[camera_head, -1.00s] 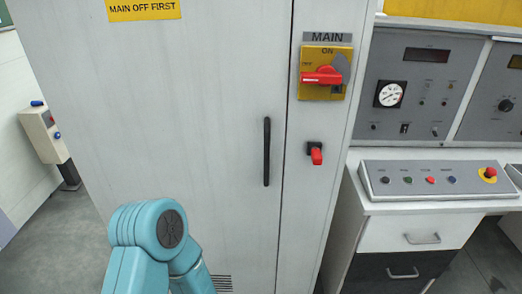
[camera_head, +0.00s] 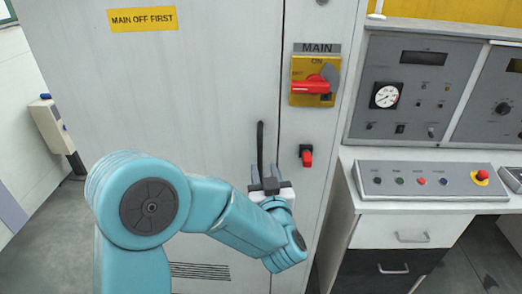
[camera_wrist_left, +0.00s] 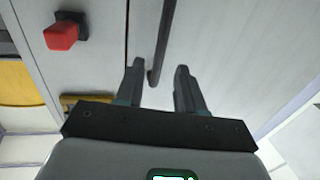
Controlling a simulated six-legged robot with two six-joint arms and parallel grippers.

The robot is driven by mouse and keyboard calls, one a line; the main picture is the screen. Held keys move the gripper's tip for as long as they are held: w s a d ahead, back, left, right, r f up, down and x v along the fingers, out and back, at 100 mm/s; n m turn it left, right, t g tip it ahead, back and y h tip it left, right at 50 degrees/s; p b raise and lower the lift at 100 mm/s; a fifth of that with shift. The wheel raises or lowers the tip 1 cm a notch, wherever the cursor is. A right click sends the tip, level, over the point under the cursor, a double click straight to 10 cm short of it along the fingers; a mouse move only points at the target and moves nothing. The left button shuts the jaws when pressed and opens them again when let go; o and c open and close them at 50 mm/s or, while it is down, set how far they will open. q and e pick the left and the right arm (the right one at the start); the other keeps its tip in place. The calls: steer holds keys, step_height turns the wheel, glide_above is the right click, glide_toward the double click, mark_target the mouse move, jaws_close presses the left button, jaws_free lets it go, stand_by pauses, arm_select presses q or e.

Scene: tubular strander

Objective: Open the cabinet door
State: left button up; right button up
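The grey cabinet door (camera_head: 190,90) is shut, flush with the frame beside it. Its black vertical bar handle (camera_head: 260,145) is near the door's right edge. My left gripper (camera_head: 265,174) is open at the handle's lower end. In the left wrist view the handle (camera_wrist_left: 163,40) comes down between the two spread fingers (camera_wrist_left: 160,70), nearer the left one; I cannot tell whether they touch it. The main switch (camera_head: 312,86) has its red lever lying sideways on a yellow plate. A small red latch knob (camera_head: 306,156) sits below it. My right gripper is out of view.
A control desk (camera_head: 430,181) with several buttons and a drawer unit (camera_head: 405,232) stand to the right of the cabinet. A grey box on a post (camera_head: 50,125) stands at the far left. A yellow sign (camera_head: 142,19) is on the door.

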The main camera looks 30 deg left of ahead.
mark_target(260, 156)
arm_select(q)
steer(key=p+x, duration=0.1)
steer(key=x, duration=0.7)
steer(key=shift+a, duration=0.1)
jaws_close()
